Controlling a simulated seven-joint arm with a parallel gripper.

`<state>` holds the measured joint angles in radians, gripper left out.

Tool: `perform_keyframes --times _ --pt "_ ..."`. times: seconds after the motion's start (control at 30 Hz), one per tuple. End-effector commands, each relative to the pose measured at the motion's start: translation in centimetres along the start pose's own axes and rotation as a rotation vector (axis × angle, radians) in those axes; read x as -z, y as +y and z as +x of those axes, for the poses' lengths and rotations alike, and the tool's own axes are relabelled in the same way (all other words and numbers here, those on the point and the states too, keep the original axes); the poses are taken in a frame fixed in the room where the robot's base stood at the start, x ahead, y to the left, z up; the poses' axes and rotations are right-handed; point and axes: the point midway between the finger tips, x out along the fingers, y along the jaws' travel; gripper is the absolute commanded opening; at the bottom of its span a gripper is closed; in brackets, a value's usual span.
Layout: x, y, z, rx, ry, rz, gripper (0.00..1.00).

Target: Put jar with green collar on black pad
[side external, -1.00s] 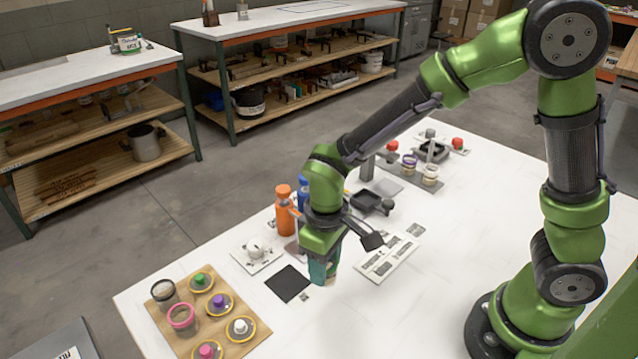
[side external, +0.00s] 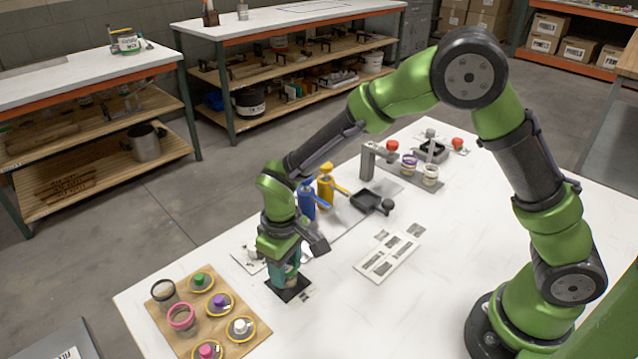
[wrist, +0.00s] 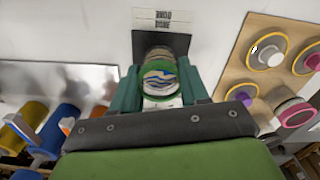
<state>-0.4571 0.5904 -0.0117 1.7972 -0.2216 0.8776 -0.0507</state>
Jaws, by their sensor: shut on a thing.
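My gripper (side external: 284,270) points down at the black pad (side external: 302,291) and is shut on a jar. In the wrist view the jar (wrist: 158,78) sits between the two green fingers, with a green collar and a multicoloured swirled top. The pad (wrist: 143,42) shows behind the jar there. In the side view the fingers hide most of the jar. It is over the pad; I cannot tell whether its base touches it.
A wooden board (side external: 243,308) with coloured-knob lids and jars lies left and in front of the pad. Blue (side external: 306,200) and yellow (side external: 326,186) bottles stand behind my gripper. A white card with grey strips (side external: 389,257) lies to the right. The front tabletop is clear.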

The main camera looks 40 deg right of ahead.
Motion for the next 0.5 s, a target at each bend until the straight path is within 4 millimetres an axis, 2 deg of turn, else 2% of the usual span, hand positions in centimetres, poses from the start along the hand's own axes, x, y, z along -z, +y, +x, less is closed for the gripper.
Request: perform_keyframes --times 0.2,0.23,0.37,0.5 --pt "-0.04 0.00 0.32 0.000 -0.001 0.000 0.14" --pt "-0.03 0.00 0.31 0.000 -0.001 0.000 0.48" --pt "-0.03 0.00 0.28 0.000 -0.001 0.000 0.67" --pt "-0.03 0.00 0.27 0.000 -0.001 0.000 0.70"
